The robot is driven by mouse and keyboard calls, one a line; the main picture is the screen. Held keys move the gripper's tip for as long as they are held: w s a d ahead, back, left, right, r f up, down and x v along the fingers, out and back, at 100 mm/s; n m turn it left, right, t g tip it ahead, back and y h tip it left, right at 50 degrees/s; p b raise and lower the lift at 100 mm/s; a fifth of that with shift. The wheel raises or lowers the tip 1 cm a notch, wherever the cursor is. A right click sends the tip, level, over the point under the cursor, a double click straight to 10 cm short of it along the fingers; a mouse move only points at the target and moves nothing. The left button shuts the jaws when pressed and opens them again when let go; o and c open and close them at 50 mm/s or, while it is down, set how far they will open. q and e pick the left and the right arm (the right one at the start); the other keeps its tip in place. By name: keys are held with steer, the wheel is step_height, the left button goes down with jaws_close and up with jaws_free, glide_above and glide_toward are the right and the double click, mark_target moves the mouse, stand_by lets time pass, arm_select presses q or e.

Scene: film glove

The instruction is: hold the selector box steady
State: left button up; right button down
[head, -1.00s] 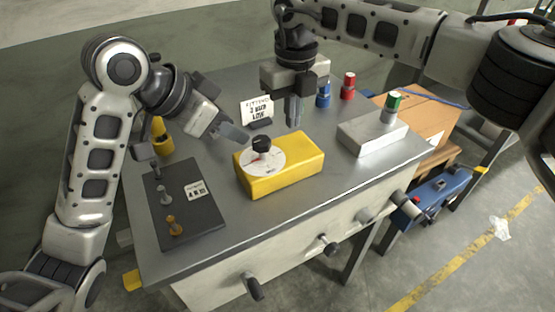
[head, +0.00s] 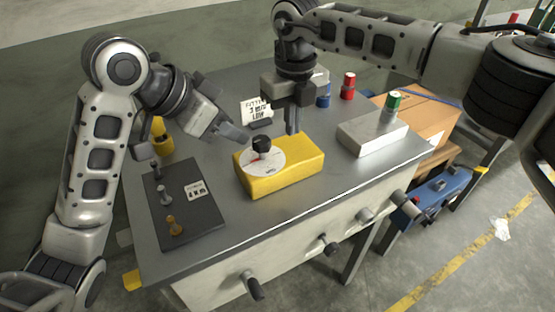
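The selector box (head: 291,178) is a yellow block on the grey bench. On its left part are a white dial (head: 256,162) and a black knob (head: 262,146). My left gripper (head: 244,138) points at the box from the upper left, its tips close to the knob. It is seen edge-on, so its opening is hidden. My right gripper (head: 292,130) points down at the back edge of the box. Its two fingers look close together, with a thin gap at most. I cannot tell whether either gripper touches the box.
A dark panel (head: 205,228) with small levers lies left of the box. A white block (head: 366,136) with a green-topped cylinder (head: 393,102) stands right. A printed card (head: 256,110), a blue can (head: 323,96) and a red can (head: 348,88) stand behind.

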mark_target(292, 150)
steer(key=shift+f, duration=0.35)
stand_by(0.3)
steer(key=shift+f, duration=0.7)
steer(key=shift+f, duration=0.15)
steer(key=shift+f, duration=0.75)
steer(key=shift+s+f, duration=0.15)
steer(key=shift+f, duration=0.25)
stand_by(1.4)
